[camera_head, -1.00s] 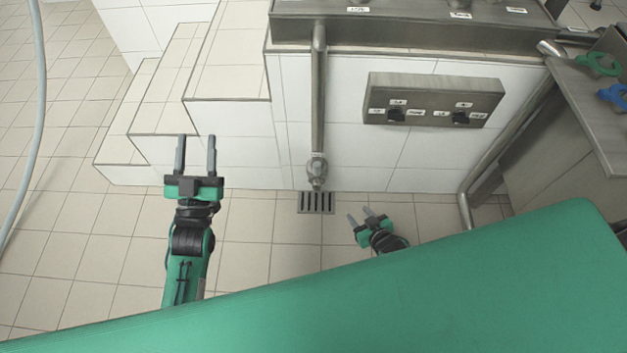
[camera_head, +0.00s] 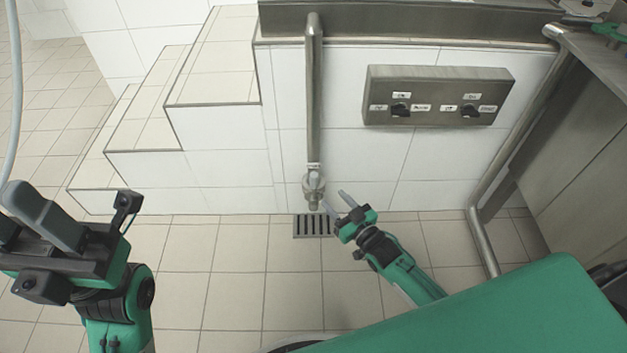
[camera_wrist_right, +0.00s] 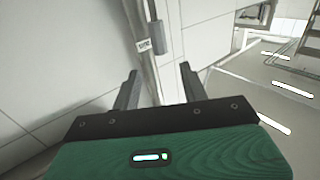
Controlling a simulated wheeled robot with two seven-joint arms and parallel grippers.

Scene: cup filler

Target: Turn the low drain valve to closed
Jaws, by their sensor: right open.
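The low drain valve (camera_head: 314,187) is a grey metal fitting at the foot of a vertical pipe (camera_head: 314,90), above a floor grate. My right gripper (camera_head: 336,203) is open and empty, just right of the valve, its fingers pointing up and left towards it. I cannot tell whether it touches. In the right wrist view the open fingers (camera_wrist_right: 157,80) frame a pipe, with a grey piece and a small white label (camera_wrist_right: 145,46) beyond the tips. The valve's setting is not readable. My left gripper (camera_head: 28,205) is large at the left edge, fingers apart, far from the valve.
A floor drain grate (camera_head: 313,226) lies under the valve. A metal control panel (camera_head: 437,97) with two black knobs is on the tiled wall at the right. Tiled steps (camera_head: 150,130) stand at the left. A slanted metal pipe (camera_head: 485,243) stands at the right.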

